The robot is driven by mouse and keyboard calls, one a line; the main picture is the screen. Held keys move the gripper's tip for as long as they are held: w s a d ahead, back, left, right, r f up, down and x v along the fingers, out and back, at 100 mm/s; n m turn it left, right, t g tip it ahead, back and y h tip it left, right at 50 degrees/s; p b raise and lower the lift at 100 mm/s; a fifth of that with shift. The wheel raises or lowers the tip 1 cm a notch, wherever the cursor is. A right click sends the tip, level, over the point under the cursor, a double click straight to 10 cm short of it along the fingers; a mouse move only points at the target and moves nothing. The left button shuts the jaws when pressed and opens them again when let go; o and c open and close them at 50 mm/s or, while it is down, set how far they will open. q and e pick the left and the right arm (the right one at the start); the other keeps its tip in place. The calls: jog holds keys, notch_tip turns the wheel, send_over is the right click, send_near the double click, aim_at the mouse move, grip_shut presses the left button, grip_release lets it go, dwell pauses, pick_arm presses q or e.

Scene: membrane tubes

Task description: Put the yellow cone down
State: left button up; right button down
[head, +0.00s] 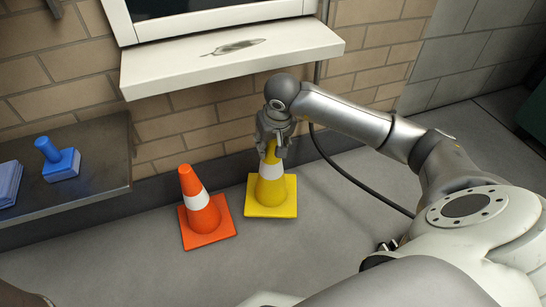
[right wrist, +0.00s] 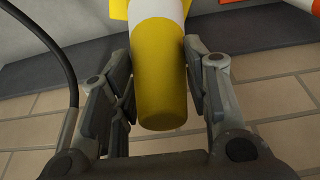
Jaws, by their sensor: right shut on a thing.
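The yellow cone (head: 270,190) with a white band stands upright, its square base on or very close to the grey floor in the head view; I cannot tell which. My right gripper (head: 272,145) comes down from above and is shut on the cone's top. In the right wrist view, the cone's yellow tip (right wrist: 160,85) sits between the two fingers of the right gripper (right wrist: 158,95). My left gripper is not in view.
An orange cone (head: 205,215) with a white band stands just left of the yellow cone. A window ledge (head: 230,65) juts from the brick wall above. A dark bench (head: 100,170) with blue objects (head: 60,160) is at the left. Floor is clear in front.

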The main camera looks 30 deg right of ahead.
aim_at(271, 169)
jog(key=shift+w+d+f, duration=0.2)
jog(key=shift+f, duration=0.15)
jog(key=b+x, duration=0.3)
jog(key=b, duration=0.1)
jog(key=shift+s+d+f, duration=0.1)
jog(key=shift+s+f, duration=0.15)
jog(key=shift+f, duration=0.15)
jog(key=shift+r, duration=0.1)
jog(key=c, duration=0.8)
grip_release()
